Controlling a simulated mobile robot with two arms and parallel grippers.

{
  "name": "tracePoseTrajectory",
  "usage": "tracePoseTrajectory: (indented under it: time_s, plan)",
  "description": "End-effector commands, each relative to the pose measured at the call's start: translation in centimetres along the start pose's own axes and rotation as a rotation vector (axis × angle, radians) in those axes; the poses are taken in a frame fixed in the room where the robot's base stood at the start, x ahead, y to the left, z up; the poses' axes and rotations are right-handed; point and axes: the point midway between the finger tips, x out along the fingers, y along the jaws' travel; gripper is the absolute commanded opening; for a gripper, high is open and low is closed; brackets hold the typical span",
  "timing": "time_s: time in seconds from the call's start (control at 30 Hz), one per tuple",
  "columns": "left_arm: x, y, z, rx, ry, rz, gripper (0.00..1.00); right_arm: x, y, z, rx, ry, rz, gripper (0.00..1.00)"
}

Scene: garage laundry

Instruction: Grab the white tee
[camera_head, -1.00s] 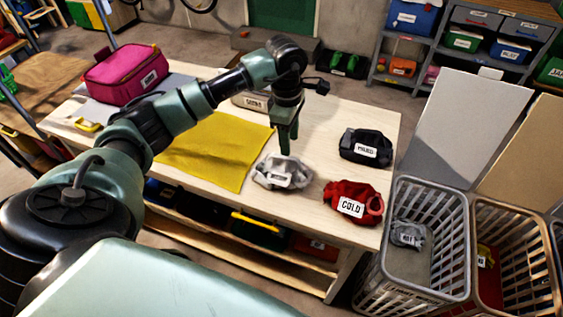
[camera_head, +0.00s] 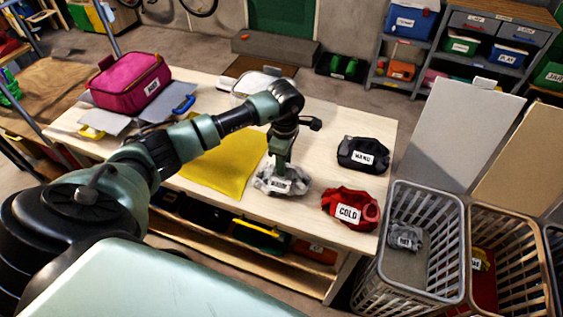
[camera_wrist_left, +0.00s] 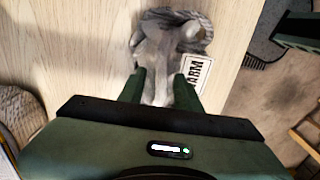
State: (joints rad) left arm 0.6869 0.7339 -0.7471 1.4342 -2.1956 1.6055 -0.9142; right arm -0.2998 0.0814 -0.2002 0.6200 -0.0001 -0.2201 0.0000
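The white tee is a crumpled pale grey-white bundle (camera_head: 296,184) with a label, near the front of the wooden table. In the left wrist view the bundle (camera_wrist_left: 160,62) lies between and beyond the fingertips, and its label reads "ARM", perhaps cut off. My left gripper (camera_head: 279,166) points down over the bundle. In the left wrist view the two fingers (camera_wrist_left: 159,90) are apart, one on each side of the cloth. I cannot tell whether they touch it.
On the table (camera_head: 225,205) lie a red bundle labelled COLD (camera_head: 350,207), a black bundle (camera_head: 366,153), a yellow cloth (camera_head: 215,160) and a pink bag (camera_head: 131,86). Laundry baskets (camera_head: 416,190) stand at right; one holds a grey bundle (camera_head: 405,237).

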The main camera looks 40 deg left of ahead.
Motion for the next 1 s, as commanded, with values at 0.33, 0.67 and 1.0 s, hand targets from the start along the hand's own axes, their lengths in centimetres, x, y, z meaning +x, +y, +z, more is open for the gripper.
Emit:
tracePoseTrajectory:
  time_s: [0.33,0.67,1.0]
  plan:
    - [-0.07,0.01,0.00,-0.001,0.000,0.000,0.00,0.00,-0.19,-0.01,0.000,0.000,-0.002,0.36]
    - [-0.10,0.03,0.00,-0.001,-0.001,0.001,0.00,0.00,-0.25,-0.02,0.001,0.000,-0.003,0.36]
    - [-0.10,0.03,0.00,-0.001,-0.001,0.001,0.00,0.00,-0.24,-0.02,0.001,0.000,-0.003,0.36]
